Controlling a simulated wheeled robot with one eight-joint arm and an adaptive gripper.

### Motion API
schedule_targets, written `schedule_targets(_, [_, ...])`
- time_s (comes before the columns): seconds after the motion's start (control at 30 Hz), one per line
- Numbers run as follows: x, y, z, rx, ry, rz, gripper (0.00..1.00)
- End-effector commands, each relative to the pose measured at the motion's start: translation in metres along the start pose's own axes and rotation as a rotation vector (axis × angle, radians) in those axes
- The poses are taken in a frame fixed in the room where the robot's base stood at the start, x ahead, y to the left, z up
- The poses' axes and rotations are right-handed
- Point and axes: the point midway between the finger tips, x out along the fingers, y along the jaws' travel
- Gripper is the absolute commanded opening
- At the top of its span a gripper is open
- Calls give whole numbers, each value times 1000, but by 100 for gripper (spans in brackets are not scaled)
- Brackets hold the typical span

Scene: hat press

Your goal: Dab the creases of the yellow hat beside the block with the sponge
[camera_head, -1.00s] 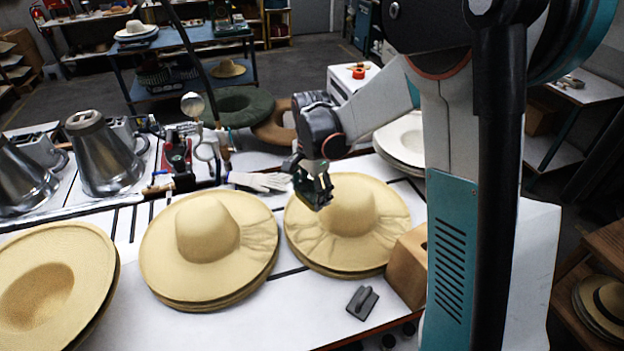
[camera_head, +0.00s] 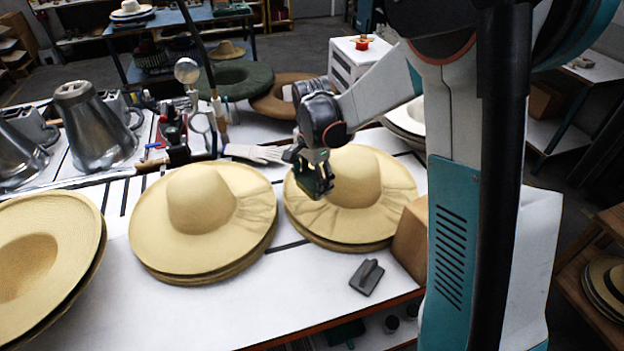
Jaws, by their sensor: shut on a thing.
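The yellow hat (camera_head: 385,207) beside the tan block (camera_head: 411,240) lies on a stack on the white table, crown up, with creases on the brim's front left. My gripper (camera_head: 318,191) is over the left side of this hat, by its crown, jaws pointing down. It is shut on a small dark greenish thing, probably the sponge, mostly hidden by the fingers. I cannot tell whether this thing touches the brim. A second yellow hat (camera_head: 201,200) lies to the left, with creases on its right brim.
A third straw hat (camera_head: 50,240) is at far left. The table's front middle is clear.

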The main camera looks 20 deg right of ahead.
Motion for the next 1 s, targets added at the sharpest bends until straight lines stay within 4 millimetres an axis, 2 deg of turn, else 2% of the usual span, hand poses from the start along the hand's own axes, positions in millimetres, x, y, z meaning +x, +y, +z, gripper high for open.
schedule_targets(0.27, [13, 0, 0, 0, 0, 0, 51])
schedule_targets(0.8, [68, 0, 0, 0, 0, 0, 51])
schedule_targets(1.0, [80, 0, 0, 0, 0, 0, 51])
